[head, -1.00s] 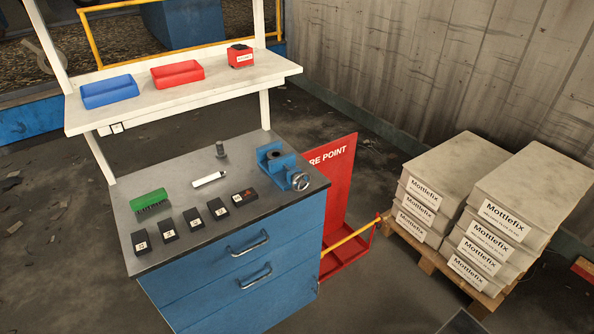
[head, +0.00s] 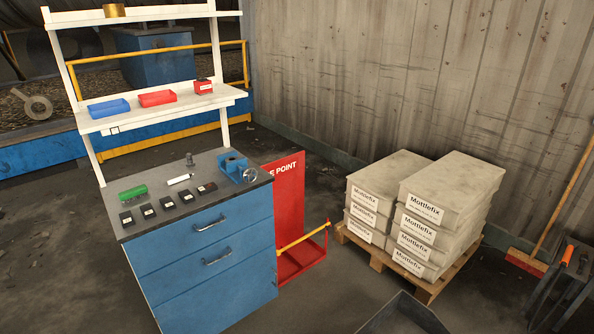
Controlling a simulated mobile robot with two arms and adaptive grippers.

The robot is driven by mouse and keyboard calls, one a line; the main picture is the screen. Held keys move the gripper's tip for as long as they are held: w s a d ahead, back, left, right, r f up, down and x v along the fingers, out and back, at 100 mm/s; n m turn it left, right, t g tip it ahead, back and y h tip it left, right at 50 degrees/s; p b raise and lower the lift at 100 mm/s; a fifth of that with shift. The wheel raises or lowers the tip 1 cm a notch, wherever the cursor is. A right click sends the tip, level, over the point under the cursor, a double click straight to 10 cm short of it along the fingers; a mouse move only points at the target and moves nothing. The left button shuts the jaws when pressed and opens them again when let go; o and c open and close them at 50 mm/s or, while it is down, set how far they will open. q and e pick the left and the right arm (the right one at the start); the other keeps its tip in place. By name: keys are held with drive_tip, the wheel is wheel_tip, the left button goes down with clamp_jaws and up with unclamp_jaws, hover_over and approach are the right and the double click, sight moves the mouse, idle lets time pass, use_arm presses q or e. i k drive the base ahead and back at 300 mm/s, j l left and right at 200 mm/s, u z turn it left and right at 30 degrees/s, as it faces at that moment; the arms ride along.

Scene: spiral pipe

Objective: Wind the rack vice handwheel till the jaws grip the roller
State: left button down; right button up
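A blue vice (head: 231,163) is fixed at the right end of a grey-topped workbench. Its metal handwheel (head: 250,175) faces the front right. A dark round shape shows at the jaws, but it is too small to tell whether it is the roller or whether the jaws touch it. A small grey upright cylinder (head: 190,160) stands on the benchtop left of the vice. Neither of my grippers is in view.
The blue drawer bench (head: 205,285) carries a green brush (head: 133,192) and several black blocks. A red fire-point stand (head: 287,200) is beside it. A dark tray (head: 405,318) is at the bottom. Floor left of the bench is clear.

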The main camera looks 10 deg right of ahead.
sight(250, 174)
drive_tip(key=i+j+z, duration=0.15)
drive_tip(key=z, duration=0.3)
drive_tip(key=i+j+z, duration=0.1)
drive_tip(key=j+z, duration=0.65)
drive_tip(key=z, duration=0.2)
